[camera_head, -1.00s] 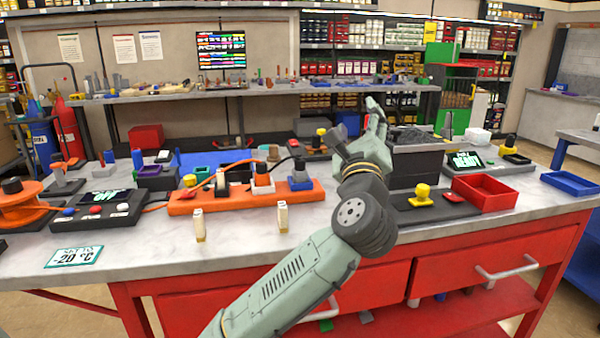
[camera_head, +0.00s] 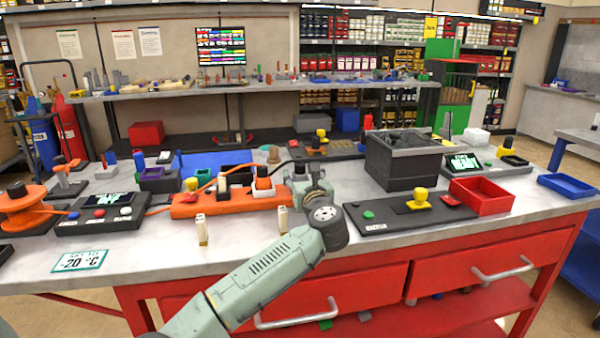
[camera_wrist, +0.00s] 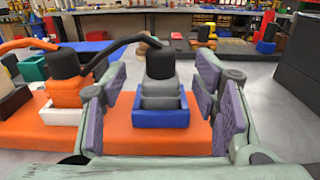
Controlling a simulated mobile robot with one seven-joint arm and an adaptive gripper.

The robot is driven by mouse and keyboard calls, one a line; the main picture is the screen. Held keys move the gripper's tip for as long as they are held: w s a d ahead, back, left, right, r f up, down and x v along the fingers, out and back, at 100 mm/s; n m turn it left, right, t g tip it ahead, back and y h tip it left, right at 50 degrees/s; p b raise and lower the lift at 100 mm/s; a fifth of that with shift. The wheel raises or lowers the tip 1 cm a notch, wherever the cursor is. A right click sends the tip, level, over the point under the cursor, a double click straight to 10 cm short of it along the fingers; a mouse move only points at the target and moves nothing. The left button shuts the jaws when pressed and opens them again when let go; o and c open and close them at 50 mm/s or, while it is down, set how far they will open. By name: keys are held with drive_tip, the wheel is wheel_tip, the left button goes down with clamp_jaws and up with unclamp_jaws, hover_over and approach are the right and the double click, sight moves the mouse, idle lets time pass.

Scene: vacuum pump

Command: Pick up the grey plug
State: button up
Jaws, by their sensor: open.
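The grey plug (camera_wrist: 160,92), with a black upper part, stands upright in a blue socket (camera_wrist: 160,115) on an orange power strip (camera_wrist: 105,137) in the wrist view. My gripper (camera_wrist: 163,98) is open, with one purple-padded finger left and one right of the plug in that view. I see no clear contact. In the head view my gripper (camera_head: 308,182) is at the right end of the orange strip (camera_head: 215,203) and largely hides the grey plug and blue socket.
An orange plug (camera_wrist: 66,92) stands in a white socket (camera_wrist: 62,117) close to the left finger. A black cable (camera_wrist: 118,48) curves above. To the right are a dark bin (camera_head: 400,165) and a red tray (camera_head: 482,195). Two cream pegs (camera_head: 202,228) (camera_head: 283,218) stand in front.

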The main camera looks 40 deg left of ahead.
drive_tip(key=shift+x, duration=1.35)
drive_tip(key=shift+c, duration=0.5)
drive_tip(key=c, duration=1.2)
